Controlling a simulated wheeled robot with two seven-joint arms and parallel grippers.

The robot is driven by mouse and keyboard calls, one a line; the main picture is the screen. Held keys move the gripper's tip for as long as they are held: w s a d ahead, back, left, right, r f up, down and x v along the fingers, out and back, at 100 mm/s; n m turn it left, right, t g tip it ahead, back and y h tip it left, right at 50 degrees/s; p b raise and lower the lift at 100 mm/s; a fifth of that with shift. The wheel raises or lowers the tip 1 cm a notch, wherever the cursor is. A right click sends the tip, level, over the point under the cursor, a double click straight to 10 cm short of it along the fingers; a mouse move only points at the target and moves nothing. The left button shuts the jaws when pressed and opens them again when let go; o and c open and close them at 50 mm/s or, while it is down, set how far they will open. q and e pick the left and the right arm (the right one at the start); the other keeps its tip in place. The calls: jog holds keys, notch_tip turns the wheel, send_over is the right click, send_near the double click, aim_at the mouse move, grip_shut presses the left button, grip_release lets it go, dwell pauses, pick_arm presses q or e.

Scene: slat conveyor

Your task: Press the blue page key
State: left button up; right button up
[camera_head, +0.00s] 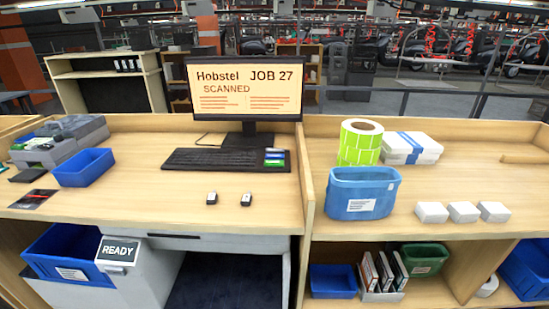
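A black keyboard (212,159) lies on the wooden desk in front of the monitor. At its right end is a small block of coloured keys (275,158), with blue and green bands among them. The lettering on these keys is too small to read. The monitor (246,90) shows "Hobstel JOB 27 SCANNED".
A blue tray (83,167) stands at left. A wooden divider (306,180) stands right of the keys, with a blue bin (361,192) beyond it. The desk front is mostly clear.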

pick_arm(q)
grip_shut()
dwell(1.5)
